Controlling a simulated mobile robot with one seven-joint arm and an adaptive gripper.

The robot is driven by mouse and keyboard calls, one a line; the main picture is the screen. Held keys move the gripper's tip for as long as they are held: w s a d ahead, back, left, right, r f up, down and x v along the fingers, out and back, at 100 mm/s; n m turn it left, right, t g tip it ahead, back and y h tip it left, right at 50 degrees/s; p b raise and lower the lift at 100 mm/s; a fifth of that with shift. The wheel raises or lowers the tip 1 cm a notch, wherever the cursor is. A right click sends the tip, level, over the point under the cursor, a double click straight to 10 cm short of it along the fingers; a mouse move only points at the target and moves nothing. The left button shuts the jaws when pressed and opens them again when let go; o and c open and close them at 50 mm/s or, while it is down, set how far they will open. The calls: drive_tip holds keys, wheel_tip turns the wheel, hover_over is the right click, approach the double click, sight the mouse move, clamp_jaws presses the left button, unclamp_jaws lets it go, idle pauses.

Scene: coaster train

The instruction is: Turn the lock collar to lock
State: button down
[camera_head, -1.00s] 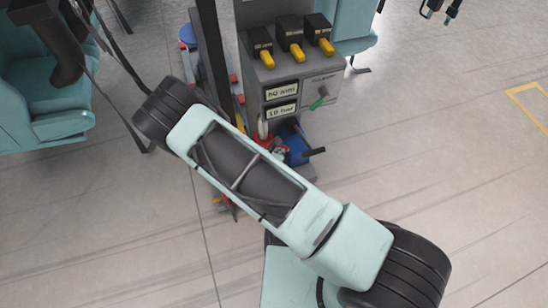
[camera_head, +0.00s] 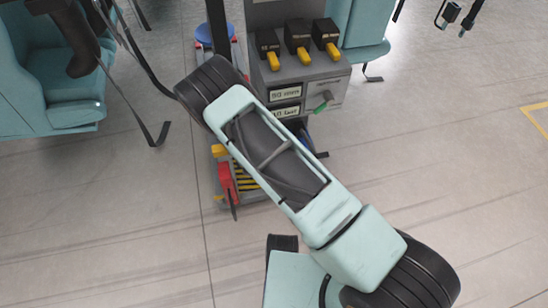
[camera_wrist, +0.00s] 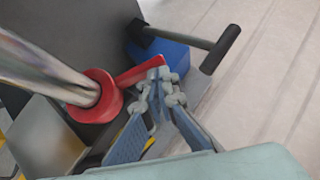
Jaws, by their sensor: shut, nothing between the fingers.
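The red lock collar (camera_wrist: 113,99) sits around the base of a shiny metal post (camera_wrist: 45,68) at the left of the wrist view. Its red handle (camera_wrist: 140,74) sticks out to the right. My gripper (camera_wrist: 164,88) is shut, with nothing between its fingers. It lies at the right end of the handle and overlaps it in the picture; whether they touch, I cannot tell. In the head view my arm hides the gripper and the collar.
A blue block (camera_wrist: 160,55) and a black-gripped crank (camera_wrist: 219,50) stand behind the handle. Teal seats (camera_head: 62,85) stand left. Floor is clear at right.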

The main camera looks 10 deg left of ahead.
drive_tip(key=shift+w+d, duration=0.25)
drive_tip(key=shift+w, duration=0.35)
drive_tip(key=shift+w+r, duration=0.1)
idle(0.4)
